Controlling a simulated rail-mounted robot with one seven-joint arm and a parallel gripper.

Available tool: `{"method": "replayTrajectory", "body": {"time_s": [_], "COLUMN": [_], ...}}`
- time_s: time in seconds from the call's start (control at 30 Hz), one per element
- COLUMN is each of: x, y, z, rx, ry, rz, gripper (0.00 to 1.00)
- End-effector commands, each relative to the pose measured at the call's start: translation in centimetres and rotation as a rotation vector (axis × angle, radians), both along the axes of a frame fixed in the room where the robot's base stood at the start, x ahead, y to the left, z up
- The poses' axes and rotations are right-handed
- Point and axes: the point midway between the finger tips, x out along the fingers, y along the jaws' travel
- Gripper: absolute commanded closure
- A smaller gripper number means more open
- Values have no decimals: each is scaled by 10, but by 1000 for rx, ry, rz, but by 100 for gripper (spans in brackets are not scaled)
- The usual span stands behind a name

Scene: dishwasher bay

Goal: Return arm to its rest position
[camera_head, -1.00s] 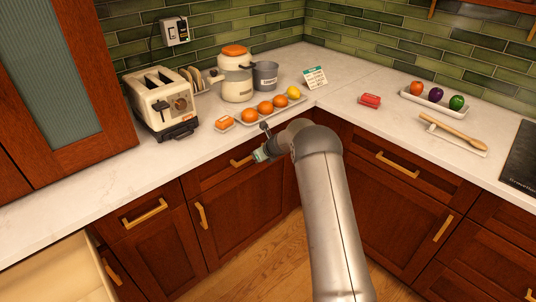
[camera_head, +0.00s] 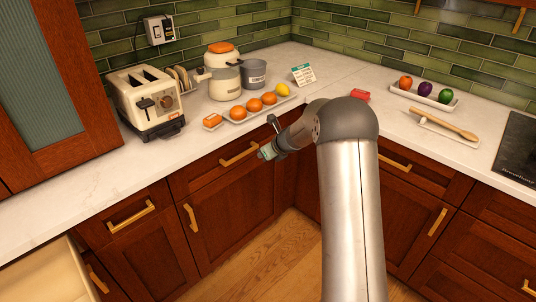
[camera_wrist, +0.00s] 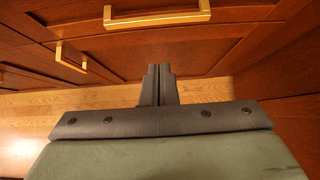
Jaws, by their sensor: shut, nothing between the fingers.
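My gripper (camera_head: 266,152) is at the end of my grey arm, in front of the corner cabinets and a little below the counter edge in the head view. In the wrist view its two dark fingers (camera_wrist: 158,85) are together, with nothing between them. They point toward the wooden cabinet fronts and floor. The gripper is apart from the counter objects. My arm hides part of the corner cabinets and the counter edge.
A tray of oranges and a lemon (camera_head: 232,117) lies near the counter edge, beside a toaster (camera_head: 147,103). A red packet (camera_head: 360,95) is behind my arm. Drawer handles (camera_head: 239,154) stick out near my gripper. An open drawer (camera_head: 45,275) is at lower left. The floor (camera_head: 270,260) is clear.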

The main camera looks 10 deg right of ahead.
Motion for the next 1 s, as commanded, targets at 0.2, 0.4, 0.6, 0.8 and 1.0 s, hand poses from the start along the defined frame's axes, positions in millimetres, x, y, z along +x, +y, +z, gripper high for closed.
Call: {"method": "replayTrajectory", "body": {"time_s": [0.2, 0.4, 0.6, 0.8, 1.0], "x": [-15, -55, -183, -333, -438], "y": [-10, 17, 66, 76, 56], "z": [17, 48, 95, 112, 106], "rx": [-1, -149, -540, -859, -1009], "ry": [0, -38, -143, -244, -302], "rz": [-1, 230, 908, 1651, 2219], "gripper": [100, 100, 100, 100, 100]}}
